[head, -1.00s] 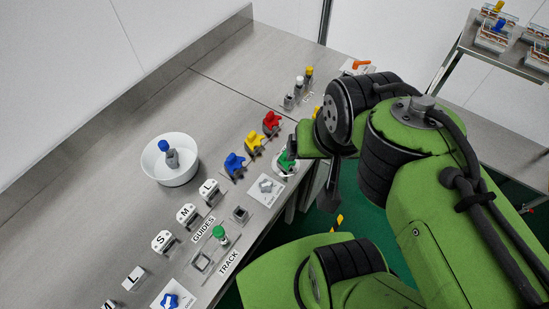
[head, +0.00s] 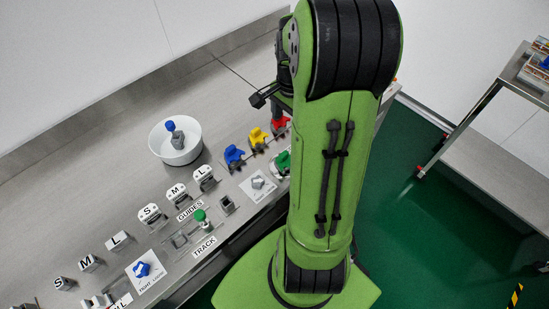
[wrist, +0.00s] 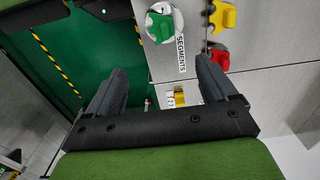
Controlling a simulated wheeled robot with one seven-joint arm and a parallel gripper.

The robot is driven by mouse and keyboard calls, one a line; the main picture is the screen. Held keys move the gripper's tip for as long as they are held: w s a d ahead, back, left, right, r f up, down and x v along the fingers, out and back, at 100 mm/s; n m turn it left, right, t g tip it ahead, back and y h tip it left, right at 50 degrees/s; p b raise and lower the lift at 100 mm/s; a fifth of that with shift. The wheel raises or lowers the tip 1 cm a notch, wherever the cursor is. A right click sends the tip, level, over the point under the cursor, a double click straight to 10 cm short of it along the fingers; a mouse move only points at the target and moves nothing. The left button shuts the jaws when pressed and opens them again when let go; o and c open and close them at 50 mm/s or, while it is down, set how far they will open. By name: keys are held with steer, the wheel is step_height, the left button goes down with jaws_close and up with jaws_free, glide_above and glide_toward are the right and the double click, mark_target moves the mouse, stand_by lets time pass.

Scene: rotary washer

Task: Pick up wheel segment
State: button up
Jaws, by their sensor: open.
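Wheel segments stand on the steel table (head: 120,150). The blue segment (head: 234,157) and yellow segment (head: 257,138) show in the head view. The red segment (head: 280,125) and green segment (head: 283,161) are partly hidden by my arm there. In the wrist view, the green segment (wrist: 160,26) is near the top middle, the yellow segment (wrist: 222,16) at top right and the red segment (wrist: 218,60) close to the right finger. My gripper (wrist: 162,73) is open and empty, its fingers either side of the SEGMENTS label (wrist: 181,55). Finger height above the table is unclear.
Labelled guides (head: 178,193) and a green-topped track part (head: 200,216) stand along the front. A side table (head: 500,130) is at right. Green floor (head: 420,215) lies between.

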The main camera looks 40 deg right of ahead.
mark_target(286, 155)
steer(key=f, duration=0.5)
steer(key=f+b, duration=0.1)
steer(key=f, duration=0.4)
steer(key=f+b, duration=0.1)
steer(key=f, duration=0.4)
steer(key=shift+w+a+f, duration=0.1)
steer(key=shift+w+a, duration=0.05)
steer(key=shift+a, duration=0.1)
steer(key=c, duration=1.4)
step_height(286, 155, up, 10)
steer(key=shift+r+p, duration=0.1)
steer(key=shift+p, duration=0.55)
